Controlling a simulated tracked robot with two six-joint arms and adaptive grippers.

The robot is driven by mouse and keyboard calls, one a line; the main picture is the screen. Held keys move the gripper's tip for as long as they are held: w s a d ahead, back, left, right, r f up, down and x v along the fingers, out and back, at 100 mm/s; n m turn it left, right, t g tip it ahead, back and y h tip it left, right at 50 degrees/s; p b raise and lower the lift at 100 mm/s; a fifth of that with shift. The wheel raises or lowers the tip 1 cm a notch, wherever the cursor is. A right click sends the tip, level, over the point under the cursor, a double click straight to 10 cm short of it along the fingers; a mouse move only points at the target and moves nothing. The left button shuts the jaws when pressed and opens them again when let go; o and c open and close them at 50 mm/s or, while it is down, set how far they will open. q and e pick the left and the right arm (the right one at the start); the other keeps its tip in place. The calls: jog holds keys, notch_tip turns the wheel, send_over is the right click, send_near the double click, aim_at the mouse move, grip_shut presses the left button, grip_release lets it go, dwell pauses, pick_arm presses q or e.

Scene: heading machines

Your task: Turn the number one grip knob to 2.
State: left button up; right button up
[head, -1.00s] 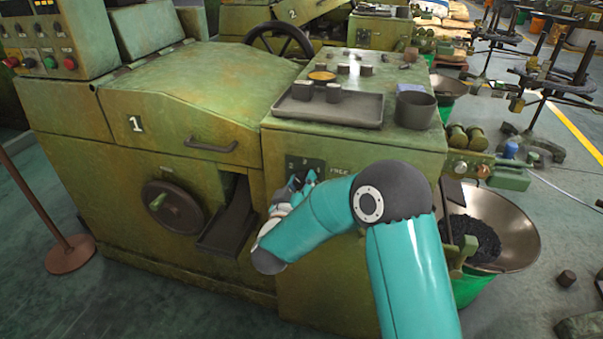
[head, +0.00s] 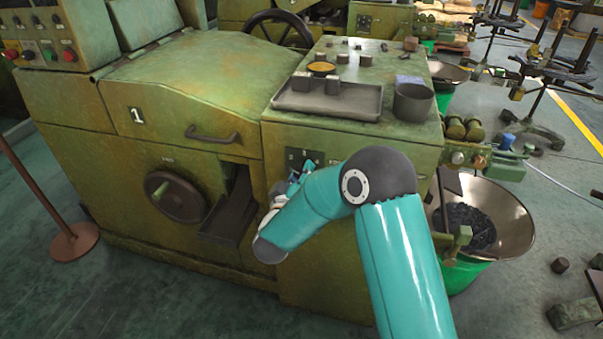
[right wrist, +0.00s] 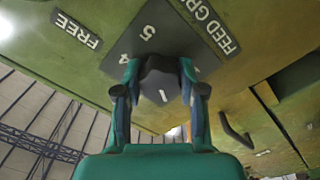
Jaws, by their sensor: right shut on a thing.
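The grip knob (right wrist: 156,84) is a dark knob on a dark grey number plate in the right wrist view. My right gripper (right wrist: 158,88) is shut on it, one finger on each side. In the head view the number plate (head: 299,157) is on the front of the green machine marked 1 (head: 200,95). There my right gripper (head: 292,182) reaches the plate and hides the knob. My left gripper is not in view.
A handwheel (head: 175,196) and a dark chute (head: 230,215) are left of my right gripper. A tray (head: 350,104) and a dark pot (head: 413,102) stand on the machine top. A wide metal bowl (head: 510,215) on a green bucket stands at the right.

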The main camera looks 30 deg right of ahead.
jog(key=o, duration=1.1)
jog(key=shift+w+a+f, duration=0.1)
jog(key=shift+a, duration=0.05)
jog(key=shift+o, duration=0.2)
jog(key=v, duration=1.2)
jog(key=shift+d, duration=0.25)
